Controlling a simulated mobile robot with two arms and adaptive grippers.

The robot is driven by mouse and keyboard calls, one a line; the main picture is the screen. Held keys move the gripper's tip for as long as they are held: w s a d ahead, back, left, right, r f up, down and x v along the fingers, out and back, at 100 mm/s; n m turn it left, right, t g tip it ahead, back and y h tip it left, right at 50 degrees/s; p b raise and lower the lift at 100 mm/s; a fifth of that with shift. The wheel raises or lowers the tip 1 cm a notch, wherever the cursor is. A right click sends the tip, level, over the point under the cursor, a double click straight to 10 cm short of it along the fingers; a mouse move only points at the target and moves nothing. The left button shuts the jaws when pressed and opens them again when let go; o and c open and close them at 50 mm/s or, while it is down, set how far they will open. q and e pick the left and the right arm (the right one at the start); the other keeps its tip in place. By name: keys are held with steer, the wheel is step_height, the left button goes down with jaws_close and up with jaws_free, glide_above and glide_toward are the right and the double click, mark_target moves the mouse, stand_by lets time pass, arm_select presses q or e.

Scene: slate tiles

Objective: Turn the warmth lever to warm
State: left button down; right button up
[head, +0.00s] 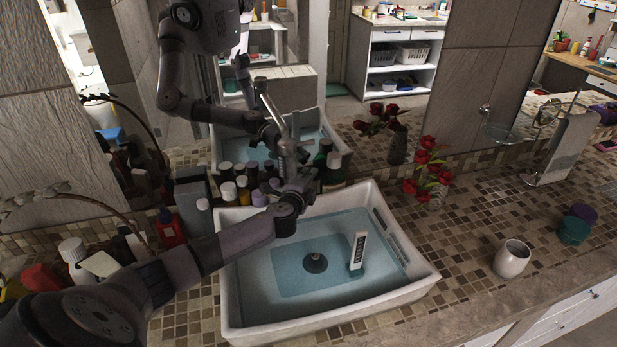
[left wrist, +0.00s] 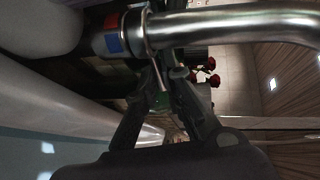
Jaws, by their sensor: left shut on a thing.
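The faucet (head: 287,145) stands at the back of the white sink (head: 232,300); its metal spout (left wrist: 240,25) crosses the top of the left wrist view. A red and blue mark (left wrist: 113,38) shows on its body. The thin metal warmth lever (left wrist: 155,82) comes from a ring around the faucet and runs down between my left fingers. My left gripper (left wrist: 160,88) is shut on this lever; in the head view the gripper (head: 297,178) is at the faucet, with the lever not clear there. My right gripper is not in view.
Bottles (head: 243,190) crowd behind and left of the sink. Water fills the basin, where a white strip (head: 357,251) stands. A red-flowered vase (head: 437,194) and a cup (head: 512,259) are on the right counter. A mirror reflects my body behind the faucet.

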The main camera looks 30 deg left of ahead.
arm_select(q)
steer(key=shift+f, duration=0.15)
steer(key=m+h+b, duration=0.1)
steer(key=m+h, duration=0.1)
steer(key=s+m+h, duration=0.1)
steer(key=m+h, duration=0.1)
steer(key=h, duration=0.1)
steer(key=s+m+h+b, duration=0.1)
steer(key=h, duration=0.1)
steer(key=shift+s+d+m+h+b, duration=0.2)
steer(key=shift+m+h+b, duration=0.1)
steer(key=shift+m, duration=0.1)
steer(key=c, duration=1.7)
jaws_free()
